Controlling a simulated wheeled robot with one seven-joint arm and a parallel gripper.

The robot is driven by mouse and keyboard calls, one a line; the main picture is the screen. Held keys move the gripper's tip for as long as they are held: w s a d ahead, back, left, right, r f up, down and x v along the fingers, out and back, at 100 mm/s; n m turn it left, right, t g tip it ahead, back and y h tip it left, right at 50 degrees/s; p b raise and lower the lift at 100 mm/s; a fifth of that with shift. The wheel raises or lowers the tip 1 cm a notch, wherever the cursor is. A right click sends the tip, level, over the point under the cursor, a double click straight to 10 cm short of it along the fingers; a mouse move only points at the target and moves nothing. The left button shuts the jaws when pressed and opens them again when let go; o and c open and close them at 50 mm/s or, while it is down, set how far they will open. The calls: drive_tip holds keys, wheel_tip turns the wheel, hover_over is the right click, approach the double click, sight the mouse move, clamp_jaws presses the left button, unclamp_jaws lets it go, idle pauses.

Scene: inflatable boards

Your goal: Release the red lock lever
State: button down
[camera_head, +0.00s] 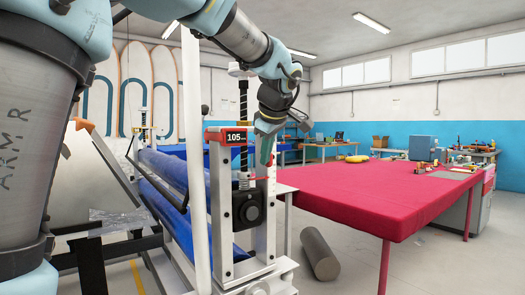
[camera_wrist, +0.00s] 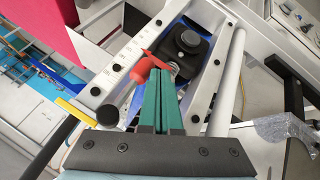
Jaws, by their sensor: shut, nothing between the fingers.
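The red lock lever (camera_wrist: 152,61) is in the wrist view, just beyond my fingertips, beside a black square block with a round knob (camera_wrist: 188,42). An orange-red ball (camera_wrist: 141,74) sits at its left, close to my fingers. My gripper (camera_wrist: 163,76) has its green fingers shut together, with nothing between them. The fingertips overlap the lever's lower side in this view; I cannot tell whether they touch it. In the head view my gripper (camera_head: 265,163) points down in front of the upright machine frame (camera_head: 222,215), and the lever is barely visible there.
Blue rolled material (camera_head: 165,205) lies behind. A large red-covered table (camera_head: 390,195) is at the right, with a grey cylinder (camera_head: 320,253) on the floor beside it.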

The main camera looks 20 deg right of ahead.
drive_tip(key=shift+d+f+b, duration=0.1)
drive_tip(key=shift+f+b, duration=0.1)
drive_tip(key=shift+b, duration=0.6)
drive_tip(key=shift+d+h+b, duration=0.15)
drive_tip(key=shift+h+b, duration=0.25)
drive_tip(key=shift+b, duration=0.2)
drive_tip(key=shift+f+b, duration=0.1)
drive_tip(key=shift+b, duration=0.25)
drive_tip(key=h+b, duration=0.1)
drive_tip(key=b, duration=0.2)
drive_tip(key=d+f+n+t+h+b, duration=0.1)
drive_tip(key=b, duration=0.3)
drive_tip(key=shift+w+d, duration=0.1)
drive_tip(key=shift+w, duration=0.1)
drive_tip(key=w+d+r+n+t+h+b, duration=0.1)
drive_tip(key=d+r+n+t+h+b, duration=0.3)
drive_tip(key=b, duration=2.8)
drive_tip(key=d+n+t+h, duration=0.2)
drive_tip(key=h, duration=0.3)
drive_tip(key=shift+d+h, duration=0.25)
drive_tip(key=shift+h, duration=0.15)
drive_tip(key=shift+w+r, duration=0.1)
drive_tip(key=shift+r, duration=0.1)
drive_tip(key=shift+b, duration=0.3)
